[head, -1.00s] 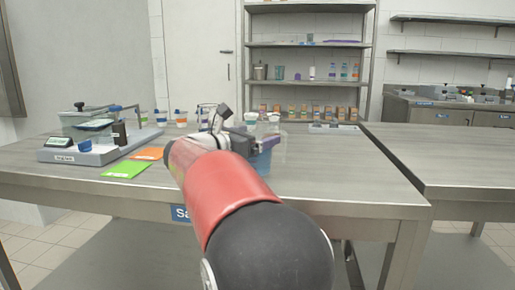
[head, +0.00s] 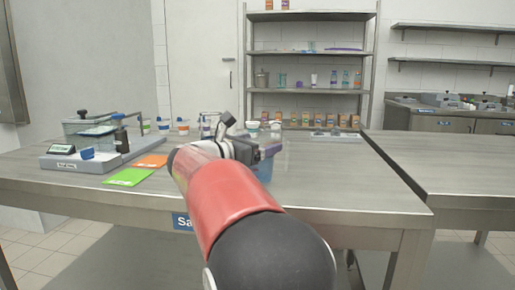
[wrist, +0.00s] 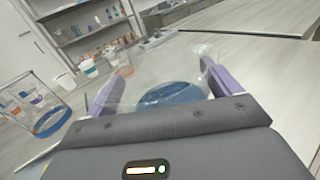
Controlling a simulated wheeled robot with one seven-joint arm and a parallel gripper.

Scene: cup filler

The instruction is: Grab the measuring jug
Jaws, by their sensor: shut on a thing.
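The measuring jug (wrist: 168,70) is a clear vessel with blue liquid inside. In the wrist view it sits between the two purple fingers of my gripper (wrist: 165,88), which are shut on it. In the head view the jug (head: 265,170) shows only partly, its blue content low behind my gripper (head: 268,151). My red and black arm hides much of it. I cannot tell whether the jug's base touches the table.
A filling device (head: 90,150) stands on the table's left, with green (head: 129,177) and orange (head: 151,161) cards beside it. Several small cups stand behind. Another clear vessel with a blue base (wrist: 35,108) is close left in the wrist view. The table's right side is clear.

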